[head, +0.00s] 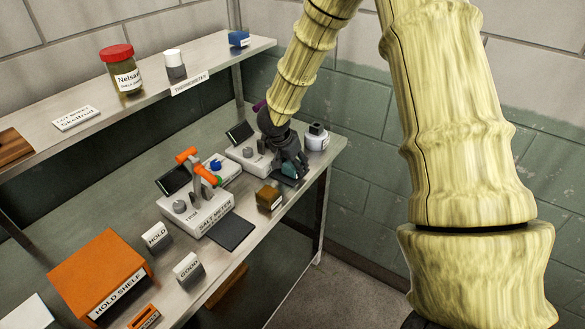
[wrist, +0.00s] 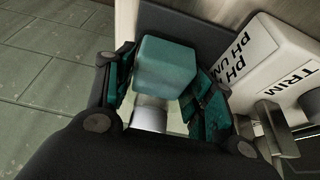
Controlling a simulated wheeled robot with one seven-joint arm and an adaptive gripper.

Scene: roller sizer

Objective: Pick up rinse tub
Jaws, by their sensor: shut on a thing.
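A teal, rounded box-shaped thing (wrist: 165,62), which I take to be the rinse tub, sits between the fingers of my gripper (wrist: 163,95) in the wrist view. My gripper is shut on it. A short pale grey cylinder (wrist: 150,116) shows just below it; I cannot tell whether the two are joined. In the head view my gripper (head: 290,168) is low over the right end of the bench, beside the pH meter, with a bit of teal at its fingers. The fingers hide most of the tub there, and I cannot tell whether it touches the bench.
The white pH meter (wrist: 262,75) stands close to my gripper. The salt meter (head: 195,210) and orange hold shelf (head: 97,275) lie left. An upper shelf (head: 120,95) overhangs the back.

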